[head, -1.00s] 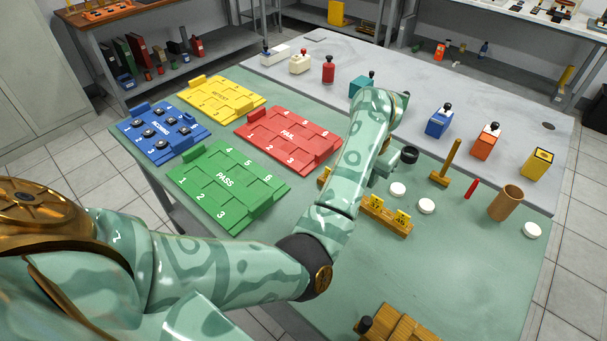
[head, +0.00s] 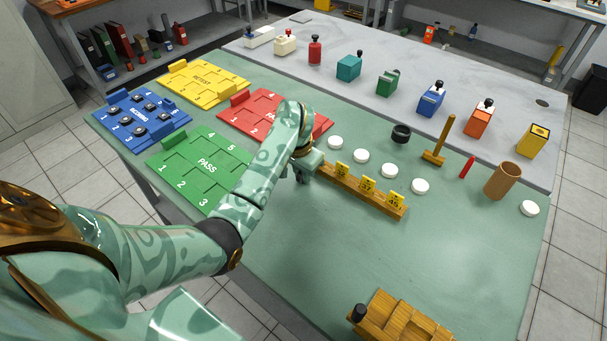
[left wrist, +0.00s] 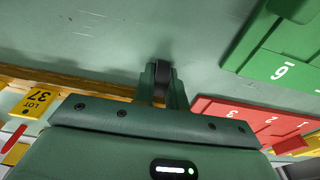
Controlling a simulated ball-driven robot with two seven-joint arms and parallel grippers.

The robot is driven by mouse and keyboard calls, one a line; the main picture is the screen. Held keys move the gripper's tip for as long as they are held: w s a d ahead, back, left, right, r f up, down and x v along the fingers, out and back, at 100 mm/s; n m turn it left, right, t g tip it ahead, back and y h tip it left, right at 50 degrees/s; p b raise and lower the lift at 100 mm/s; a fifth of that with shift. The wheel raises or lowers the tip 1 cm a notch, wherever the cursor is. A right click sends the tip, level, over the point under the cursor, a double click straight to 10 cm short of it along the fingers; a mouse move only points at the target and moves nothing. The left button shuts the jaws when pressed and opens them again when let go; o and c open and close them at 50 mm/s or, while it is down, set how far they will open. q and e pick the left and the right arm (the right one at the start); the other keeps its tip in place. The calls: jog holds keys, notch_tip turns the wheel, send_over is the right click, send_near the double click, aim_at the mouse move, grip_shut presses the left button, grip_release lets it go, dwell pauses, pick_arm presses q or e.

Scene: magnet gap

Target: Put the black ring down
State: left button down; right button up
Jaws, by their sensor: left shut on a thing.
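My left gripper (head: 303,176) is low over the green table, by the left end of the wooden tag rail (head: 375,197). In the left wrist view its fingers (left wrist: 162,84) are shut on a black, round-edged thing (left wrist: 162,72), which looks like a black ring seen edge-on. The head view hides it behind the hand. I cannot tell whether it touches the table. Another thick black ring (head: 401,133) stands apart on the table, past the row of white discs (head: 361,155). My right gripper is not in view.
The green PASS tray (head: 190,182) and red FAIL tray (head: 262,103) lie close to the hand. The blue tray (head: 115,128) holds several dark round parts. A mallet (head: 438,152) and brown cup (head: 502,181) stand farther right. The table's front middle (head: 330,255) is clear.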

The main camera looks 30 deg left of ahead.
aim_at(298, 181)
pick_arm(q)
jog(key=shift+r, duration=0.15)
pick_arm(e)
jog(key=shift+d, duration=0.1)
pick_arm(q)
jog(key=c, duration=1.4)
grip_release()
jog(key=shift+f, duration=0.2)
jog(key=shift+c, duration=0.2)
notch_tip(298, 181, up, 12)
jog(key=s+p, duration=0.1)
jog(key=p, duration=0.5)
jog(key=shift+s, duration=0.4)
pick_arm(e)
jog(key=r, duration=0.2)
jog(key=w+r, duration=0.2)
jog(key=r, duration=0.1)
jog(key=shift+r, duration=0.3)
pick_arm(q)
jog(key=shift+r, duration=0.1)
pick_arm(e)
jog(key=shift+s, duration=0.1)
